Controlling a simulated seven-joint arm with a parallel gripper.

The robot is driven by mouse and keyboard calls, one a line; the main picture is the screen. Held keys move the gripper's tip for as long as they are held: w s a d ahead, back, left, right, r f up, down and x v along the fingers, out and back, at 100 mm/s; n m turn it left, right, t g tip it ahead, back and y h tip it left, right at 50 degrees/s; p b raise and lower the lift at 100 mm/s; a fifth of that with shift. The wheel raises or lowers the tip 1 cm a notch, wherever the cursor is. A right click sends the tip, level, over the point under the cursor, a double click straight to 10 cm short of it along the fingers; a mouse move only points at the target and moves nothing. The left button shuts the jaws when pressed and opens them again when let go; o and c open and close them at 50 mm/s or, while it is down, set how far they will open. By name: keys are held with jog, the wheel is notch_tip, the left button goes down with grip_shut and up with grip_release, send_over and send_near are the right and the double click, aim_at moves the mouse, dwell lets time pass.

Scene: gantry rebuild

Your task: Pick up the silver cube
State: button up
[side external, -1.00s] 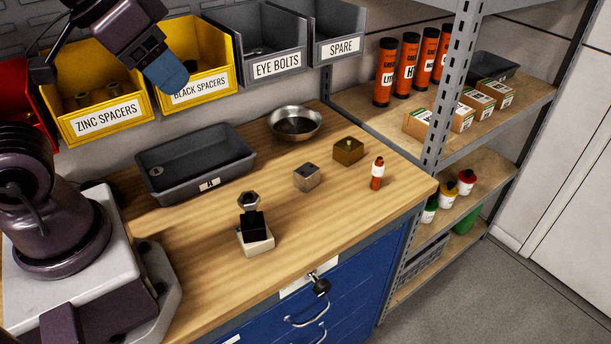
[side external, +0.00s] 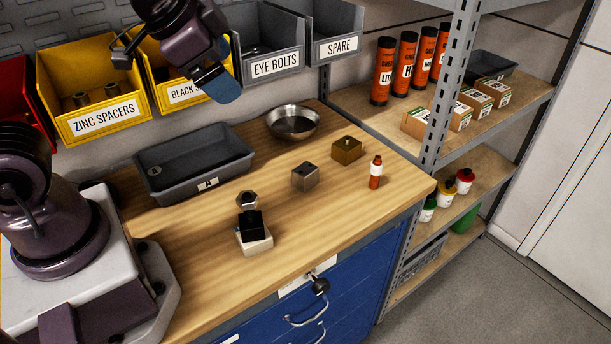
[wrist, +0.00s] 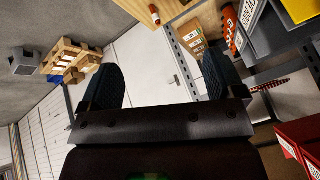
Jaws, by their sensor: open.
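The silver cube (side external: 305,176) sits on the wooden workbench (side external: 200,235), left of a brass-coloured block. It is grey metal with a dark hole on top. My gripper (side external: 222,84) is high above the bench near the yellow bins, up and left of the cube, with blue-dark finger pads. In the wrist view my gripper (wrist: 158,85) shows two fingers spread wide with nothing between them. The cube is not seen in the wrist view.
A brass block (side external: 347,150), small orange bottle (side external: 375,172), metal bowl (side external: 293,135), dark tray (side external: 195,185) and stacked black and pale blocks with a hex nut (side external: 248,200) share the bench. Labelled bins (side external: 95,115) line the back. Shelving (side external: 450,110) stands right.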

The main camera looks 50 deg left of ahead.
jog(key=w+f+m, duration=0.6)
jog(key=w+f, duration=0.2)
jog(key=m+t+h, duration=0.1)
jog(key=m+t, duration=0.5)
jog(key=m, duration=1.6)
send_near(301, 170)
jog(key=shift+w+a, duration=0.15)
jog(key=shift+a, duration=0.55)
jog(key=shift+s+a+m+h, duration=0.1)
jog(key=shift+s+m+h, duration=0.3)
jog(key=shift+m, duration=0.6)
jog(key=m, duration=0.1)
jog(key=s+m+h, duration=0.1)
jog(key=m, duration=0.1)
jog(key=shift+r+t, duration=0.2)
jog(key=shift+t, duration=0.1)
jog(key=shift+w+m, duration=0.1)
jog(key=shift+m, duration=0.3)
jog(key=x, duration=0.6)
jog(key=shift+w+d+f, duration=0.15)
jog(key=shift+w+d, duration=0.1)
jog(key=shift+w, duration=0.1)
jog(key=shift+f+x, duration=0.15)
jog(key=shift+x, duration=1.35)
jog(key=shift+f+x, duration=0.15)
jog(key=shift+x, duration=1.3)
jog(key=shift+s+a, duration=0.1)
jog(key=shift+c, duration=0.5)
jog(key=c, duration=1.3)
